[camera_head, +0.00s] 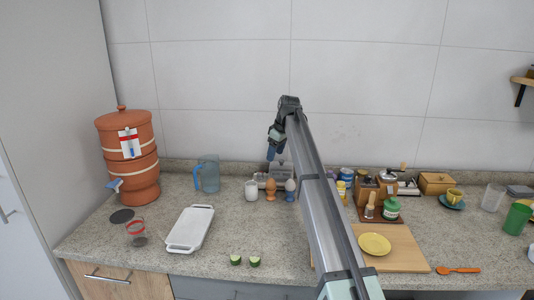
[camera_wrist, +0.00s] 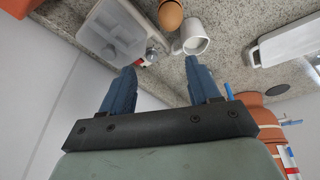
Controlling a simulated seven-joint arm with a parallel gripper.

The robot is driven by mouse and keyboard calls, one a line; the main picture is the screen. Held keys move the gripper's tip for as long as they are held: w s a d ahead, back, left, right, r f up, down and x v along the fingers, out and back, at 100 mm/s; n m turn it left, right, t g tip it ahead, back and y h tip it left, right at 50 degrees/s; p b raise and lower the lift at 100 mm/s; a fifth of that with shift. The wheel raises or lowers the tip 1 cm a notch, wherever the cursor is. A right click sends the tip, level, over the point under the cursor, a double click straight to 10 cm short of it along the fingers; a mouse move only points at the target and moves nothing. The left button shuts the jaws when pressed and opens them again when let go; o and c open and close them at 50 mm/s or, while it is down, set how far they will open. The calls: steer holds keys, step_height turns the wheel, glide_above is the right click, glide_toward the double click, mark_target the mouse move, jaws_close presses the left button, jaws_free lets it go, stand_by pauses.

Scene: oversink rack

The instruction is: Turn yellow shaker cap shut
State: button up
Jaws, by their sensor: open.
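A small yellow item (camera_head: 341,188), possibly the yellow shaker, stands on the counter just right of my arm, in front of a blue-and-white can. It is too small to tell its cap or whether that is open. My gripper (camera_head: 274,150) is raised near the back wall, to the left of the yellow item and apart from it. In the wrist view my gripper (camera_wrist: 160,66) has its two blue fingers spread wide with nothing between them. No yellow shaker shows in the wrist view. My arm hides part of the counter in the head view.
Below my gripper stand a white mug (camera_head: 252,190), a brown egg-shaped item (camera_head: 270,186) and a clear container (camera_wrist: 112,38). A terracotta water filter (camera_head: 130,160) and blue jug (camera_head: 208,175) are left. Jars and a cutting board (camera_head: 400,250) crowd the right. The front-middle counter is mostly clear.

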steer(key=shift+s+a+f, duration=0.1)
steer(key=shift+a, duration=0.75)
steer(key=shift+s+a+f, duration=0.1)
steer(key=shift+a, duration=0.75)
